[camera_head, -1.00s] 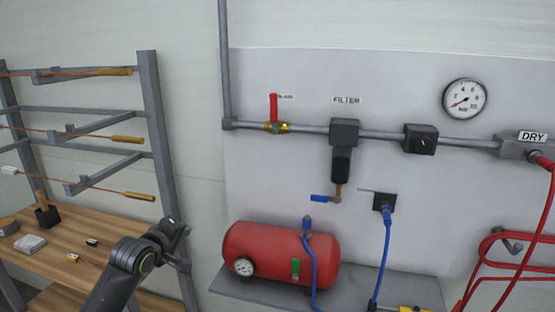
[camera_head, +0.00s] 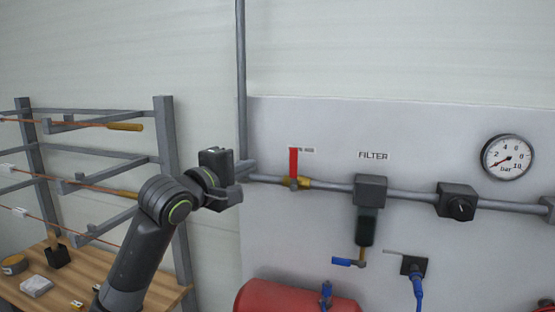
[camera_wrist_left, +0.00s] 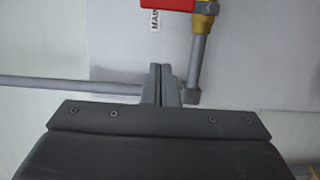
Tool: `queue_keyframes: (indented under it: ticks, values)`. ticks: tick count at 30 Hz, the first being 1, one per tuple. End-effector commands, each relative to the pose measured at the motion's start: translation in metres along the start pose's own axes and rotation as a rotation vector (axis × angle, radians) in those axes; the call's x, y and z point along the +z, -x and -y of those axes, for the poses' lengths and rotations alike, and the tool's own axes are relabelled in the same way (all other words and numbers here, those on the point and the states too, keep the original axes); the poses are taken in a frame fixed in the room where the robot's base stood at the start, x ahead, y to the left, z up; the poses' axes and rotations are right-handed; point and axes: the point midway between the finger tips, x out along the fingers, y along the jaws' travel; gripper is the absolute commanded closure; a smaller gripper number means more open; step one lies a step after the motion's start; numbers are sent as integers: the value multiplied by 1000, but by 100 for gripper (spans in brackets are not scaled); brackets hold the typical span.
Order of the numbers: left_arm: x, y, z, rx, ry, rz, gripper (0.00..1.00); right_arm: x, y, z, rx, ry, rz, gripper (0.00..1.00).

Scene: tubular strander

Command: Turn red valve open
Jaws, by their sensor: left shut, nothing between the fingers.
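The red valve handle (camera_head: 293,162) stands upright, across the horizontal pipe, above its brass valve body (camera_head: 297,183). In the left wrist view the handle (camera_wrist_left: 164,3) and brass body (camera_wrist_left: 204,18) are cut by the top edge. My left gripper (camera_head: 249,166) is left of the valve, near the pipe elbow. In the left wrist view its fingers (camera_wrist_left: 161,84) are together and empty, partly overlapping the elbow (camera_wrist_left: 191,97). They are apart from the red handle. I cannot tell whether they touch the pipe. My right gripper is not in view.
A filter (camera_head: 370,190), a black knob unit (camera_head: 457,202) and a pressure gauge (camera_head: 507,157) are right of the valve. A red tank (camera_head: 290,298) sits below. A grey rack (camera_head: 167,140) stands left, by a wooden bench (camera_head: 30,298). Wall above the handle is clear.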

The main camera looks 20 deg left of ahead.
Motion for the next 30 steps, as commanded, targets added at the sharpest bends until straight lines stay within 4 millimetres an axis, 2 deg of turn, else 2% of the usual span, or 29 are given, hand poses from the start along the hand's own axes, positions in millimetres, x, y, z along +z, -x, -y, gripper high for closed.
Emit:
queue_keyframes:
  ticks: [9, 12, 18, 30]
  values:
    - [1, -58, -2, -4, 3, 2, 100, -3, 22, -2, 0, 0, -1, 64]
    - [16, -59, -2, 0, 2, 4, 100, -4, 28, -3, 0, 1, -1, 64]
    - [33, -62, -1, -1, 0, 2, 100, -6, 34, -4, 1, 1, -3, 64]
    - [39, -64, 1, -1, -1, -1, 100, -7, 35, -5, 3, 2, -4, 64]
